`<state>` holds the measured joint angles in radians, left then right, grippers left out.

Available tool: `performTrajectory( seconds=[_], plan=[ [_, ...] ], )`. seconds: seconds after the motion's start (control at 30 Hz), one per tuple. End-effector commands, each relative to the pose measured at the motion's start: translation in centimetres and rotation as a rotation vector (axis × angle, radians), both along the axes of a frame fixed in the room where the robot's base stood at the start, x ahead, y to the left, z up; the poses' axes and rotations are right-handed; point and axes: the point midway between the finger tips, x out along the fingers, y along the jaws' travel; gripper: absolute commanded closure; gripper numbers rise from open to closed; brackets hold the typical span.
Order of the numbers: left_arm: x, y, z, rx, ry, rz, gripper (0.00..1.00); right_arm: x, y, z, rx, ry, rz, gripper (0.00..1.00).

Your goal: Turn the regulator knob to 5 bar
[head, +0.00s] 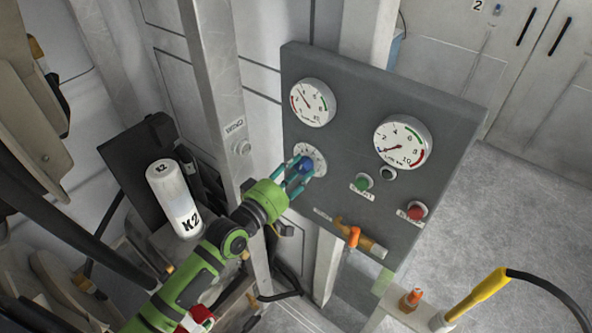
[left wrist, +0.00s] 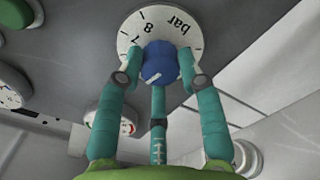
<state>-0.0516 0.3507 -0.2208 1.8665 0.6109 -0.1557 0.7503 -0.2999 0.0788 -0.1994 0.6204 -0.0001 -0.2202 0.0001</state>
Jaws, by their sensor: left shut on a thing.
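The blue regulator knob (head: 305,164) sits on a round white dial (head: 318,153) on the grey panel. My left gripper (head: 297,178) is shut on the knob, its teal fingers around the sides. In the left wrist view the knob (left wrist: 159,62) sits between the fingertips (left wrist: 160,66), with a short white line on its face. The dial (left wrist: 128,25) there shows 7, 8 and "bar"; its other figures are hidden or out of frame. I cannot tell which value the line marks. My right gripper is not in view.
Two gauges, upper left (head: 313,102) and right (head: 403,142), are on the panel (head: 340,75). A green button (head: 362,181), a red button (head: 417,211) and an orange valve handle (head: 354,237) are below. A white K2 cartridge (head: 174,198) stands left of my arm.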

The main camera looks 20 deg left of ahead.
Motion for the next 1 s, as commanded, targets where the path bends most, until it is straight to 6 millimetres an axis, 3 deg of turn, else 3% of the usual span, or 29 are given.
performTrajectory(
  seconds=[0.57,0.6,0.63,1.0],
  plan=[
    [-0.15,-0.34,-0.34,0.028,-0.002,-0.006,0.95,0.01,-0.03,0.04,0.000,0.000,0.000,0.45],
    [-0.15,-0.33,-0.36,0.028,-0.002,-0.007,0.51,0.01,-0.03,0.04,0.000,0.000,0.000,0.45],
    [-0.16,-0.35,-0.38,0.028,-0.001,-0.006,0.39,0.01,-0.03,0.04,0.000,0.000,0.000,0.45],
    [-0.23,-0.03,-0.27,0.029,-0.005,-0.001,0.39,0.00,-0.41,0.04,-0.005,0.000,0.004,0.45]
  ],
)
